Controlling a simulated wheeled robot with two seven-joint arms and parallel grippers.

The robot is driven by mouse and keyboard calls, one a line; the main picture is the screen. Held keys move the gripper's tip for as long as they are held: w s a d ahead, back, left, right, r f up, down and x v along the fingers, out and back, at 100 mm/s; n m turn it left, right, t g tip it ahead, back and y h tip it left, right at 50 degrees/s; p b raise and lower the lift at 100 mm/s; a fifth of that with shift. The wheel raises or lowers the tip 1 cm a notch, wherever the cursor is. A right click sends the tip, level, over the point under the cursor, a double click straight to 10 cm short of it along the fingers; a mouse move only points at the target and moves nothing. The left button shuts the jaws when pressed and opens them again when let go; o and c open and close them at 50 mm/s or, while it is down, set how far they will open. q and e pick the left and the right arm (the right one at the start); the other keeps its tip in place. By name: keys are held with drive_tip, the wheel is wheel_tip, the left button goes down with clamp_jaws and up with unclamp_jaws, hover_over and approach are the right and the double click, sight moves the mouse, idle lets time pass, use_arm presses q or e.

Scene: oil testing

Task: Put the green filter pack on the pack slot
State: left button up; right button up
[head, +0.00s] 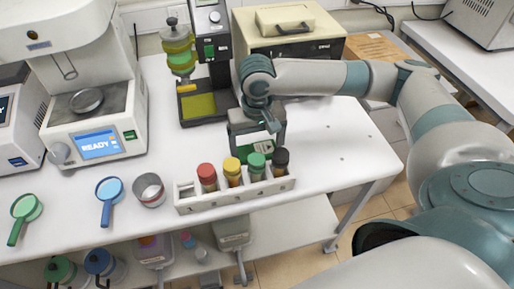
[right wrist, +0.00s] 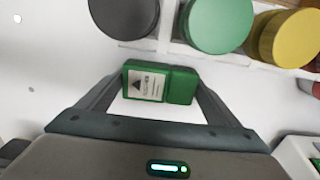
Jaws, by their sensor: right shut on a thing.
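The green filter pack (right wrist: 180,86), a small green box with a white label, is between the fingertips of my right gripper (right wrist: 158,90) in the right wrist view. The fingers are shut on it, with white table surface visible around it. In the head view my right gripper (head: 258,133) is low over the table, just behind the vial rack; the pack is mostly hidden there. I cannot clearly make out the pack slot. My left gripper is not in view.
The white rack (head: 236,198) holds red, yellow, green and black capped vials close to my right gripper. A dark stand (head: 207,105) with a yellow-green tray and a beige case (head: 288,50) stand behind. A metal cup (head: 149,190) is left of the rack. Table right of the rack is clear.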

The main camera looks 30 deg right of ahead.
sight(257, 150)
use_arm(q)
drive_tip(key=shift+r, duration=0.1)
use_arm(e)
drive_tip(key=o, duration=1)
drive_tip(key=shift+f, duration=0.1)
drive_tip(key=shift+r, duration=0.6)
wheel_tip(257, 150, up, 4)
drive_tip(key=shift+f+b, duration=0.25)
drive_tip(key=shift+b, duration=0.15)
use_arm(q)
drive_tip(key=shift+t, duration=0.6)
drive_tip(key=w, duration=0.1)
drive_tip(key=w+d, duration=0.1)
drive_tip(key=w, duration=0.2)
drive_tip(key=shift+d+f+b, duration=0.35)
use_arm(e)
wheel_tip(257, 150, up, 8)
drive_tip(key=shift+f, duration=0.2)
